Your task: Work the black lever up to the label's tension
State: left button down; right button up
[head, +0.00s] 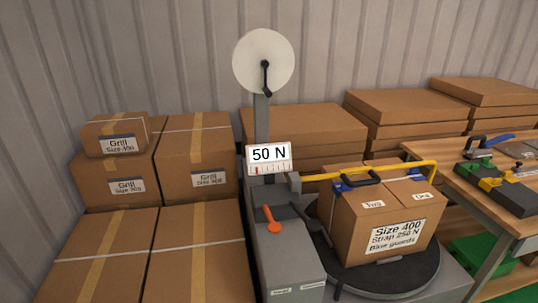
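The strapping machine (285,265) stands at the centre, with a display (268,154) reading 50 N. Its red pointer sits near the left end of the scale below. A dark lever-like part (306,217) lies beside the machine's head, right of an orange lever (271,219). A black handle (360,181) is at the box's top edge; I cannot tell which is the task's lever. The carton (345,235) on the black turntable (400,278) has a label (395,237) reading "Size 400, Strap 250 N, Blue guards". Blue guards (339,187) show at its top edges. Neither gripper is visible.
A white reel (264,61) with a black crank stands above the machine. A yellow bar (390,168) crosses over the carton. Stacked cartons (195,165) fill the left and more stand behind. A wooden bench (480,190) with tools and a green bin (485,255) are at right.

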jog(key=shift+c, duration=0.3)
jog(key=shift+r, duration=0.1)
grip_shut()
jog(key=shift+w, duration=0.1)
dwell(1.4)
